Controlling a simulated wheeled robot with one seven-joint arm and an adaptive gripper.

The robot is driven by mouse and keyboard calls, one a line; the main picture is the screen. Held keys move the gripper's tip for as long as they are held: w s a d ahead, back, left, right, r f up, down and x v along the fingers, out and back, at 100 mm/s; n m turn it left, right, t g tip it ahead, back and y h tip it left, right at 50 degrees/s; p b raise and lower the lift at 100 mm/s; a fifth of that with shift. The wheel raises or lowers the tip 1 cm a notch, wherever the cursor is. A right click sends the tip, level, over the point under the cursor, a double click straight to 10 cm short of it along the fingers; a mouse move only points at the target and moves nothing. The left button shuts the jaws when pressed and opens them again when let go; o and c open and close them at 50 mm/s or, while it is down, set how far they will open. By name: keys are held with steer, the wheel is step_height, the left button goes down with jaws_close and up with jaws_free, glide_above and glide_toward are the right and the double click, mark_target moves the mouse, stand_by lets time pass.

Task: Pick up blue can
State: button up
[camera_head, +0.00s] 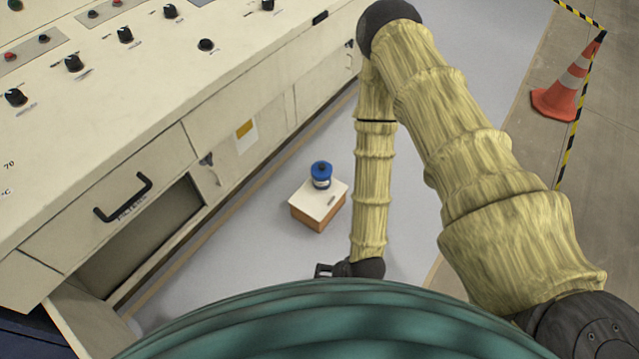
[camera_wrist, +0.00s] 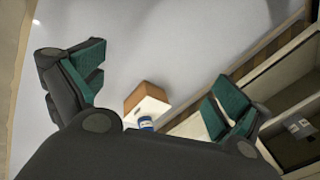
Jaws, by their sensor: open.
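A small blue can (camera_head: 321,175) with a pale band stands upright on a box with a white top and orange-brown sides (camera_head: 318,204) on the floor. In the wrist view the blue can (camera_wrist: 146,123) shows in part beside the box (camera_wrist: 148,100), between the fingers and just above the gripper body. My gripper (camera_wrist: 157,90) is open and empty, its green-padded fingers wide apart. In the head view my gripper (camera_head: 330,270) is low, nearer to me than the box, and apart from the can. Part of it is hidden behind a green surface.
A cream control cabinet (camera_head: 190,115) with knobs and an open lower compartment (camera_head: 140,245) stands left of the box. An orange cone (camera_head: 562,95) and striped tape (camera_head: 571,140) are at the right. Grey floor around the box is clear.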

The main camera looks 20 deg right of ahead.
steer(key=w+a+f+m+t+y+b, duration=0.1)
steer(key=w+a+f+m+t+b, duration=0.3)
steer(key=w+f+m+b, duration=0.7)
steer(key=w+a+f+m+t+b, duration=0.4)
steer(key=w+f+b, duration=0.3)
steer(key=w, duration=0.8)
steer(key=m+t+h+b, duration=0.65)
steer(key=m+b, duration=0.75)
steer(key=m, duration=0.4)
glide_toward(322, 184)
steer(key=shift+w+a+h, duration=0.2)
steer(key=shift+w+h, duration=0.25)
steer(key=shift+w, duration=0.8)
steer(key=shift+w+d+b, duration=0.15)
steer(key=shift+d+b, duration=0.15)
steer(key=shift+w+d+m+h, duration=0.2)
steer(key=shift+w+m+h, duration=0.1)
steer(key=shift+w, duration=0.05)
steer(key=b+x, duration=0.2)
steer(key=x, duration=0.3)
steer(key=shift+r, duration=0.1)
steer(key=shift+w+b, duration=0.65)
steer(key=shift+w, duration=0.1)
steer(key=b+x, duration=0.2)
steer(key=x, duration=0.1)
steer(key=shift+w, duration=0.35)
steer(key=shift+r, duration=0.1)
